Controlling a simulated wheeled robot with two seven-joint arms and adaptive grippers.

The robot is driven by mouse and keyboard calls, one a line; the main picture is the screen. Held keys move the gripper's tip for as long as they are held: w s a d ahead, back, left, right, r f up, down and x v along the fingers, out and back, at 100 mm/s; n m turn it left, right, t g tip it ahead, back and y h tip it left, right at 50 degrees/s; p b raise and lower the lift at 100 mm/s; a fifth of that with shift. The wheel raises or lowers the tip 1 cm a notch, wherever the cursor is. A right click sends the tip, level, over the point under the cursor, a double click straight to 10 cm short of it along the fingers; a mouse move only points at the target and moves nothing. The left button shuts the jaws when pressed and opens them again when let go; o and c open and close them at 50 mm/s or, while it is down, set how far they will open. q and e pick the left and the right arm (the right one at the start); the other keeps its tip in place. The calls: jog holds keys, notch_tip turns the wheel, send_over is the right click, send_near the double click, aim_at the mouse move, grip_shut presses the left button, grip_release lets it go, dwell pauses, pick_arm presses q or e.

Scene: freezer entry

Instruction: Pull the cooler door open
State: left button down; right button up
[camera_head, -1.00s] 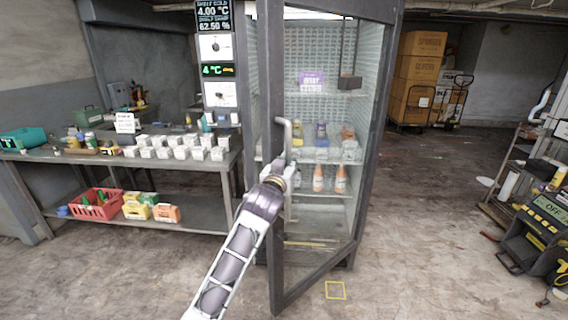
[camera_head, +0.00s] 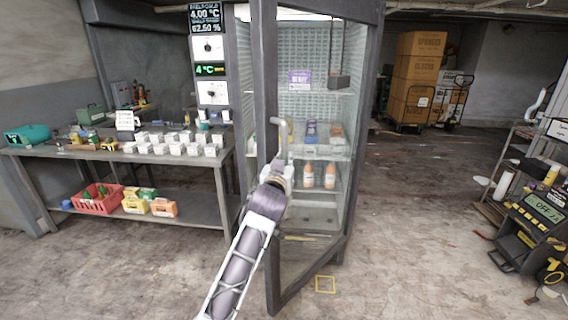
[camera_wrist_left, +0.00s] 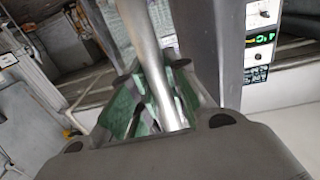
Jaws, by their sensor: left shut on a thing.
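The cooler (camera_head: 368,110) stands in the middle of the head view, with bright shelves inside. Its glass door (camera_head: 263,90) has a dark frame and stands ajar, swung out toward me, its free edge at the left. A pale metal bar handle (camera_head: 279,125) is on that edge. My left gripper (camera_head: 277,171) is shut on the lower part of the handle. In the left wrist view the handle bar (camera_wrist_left: 158,65) runs between the fingers of my left gripper (camera_wrist_left: 155,95). The gripped part is partly hidden. My right gripper is out of view.
A dark cart (camera_head: 525,245) stands at the right. Floor right of the door is clear.

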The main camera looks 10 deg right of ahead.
pick_arm(q)
jog(key=shift+r, duration=0.1)
jog(key=c, duration=1.4)
grip_release()
jog(key=shift+o, duration=0.2)
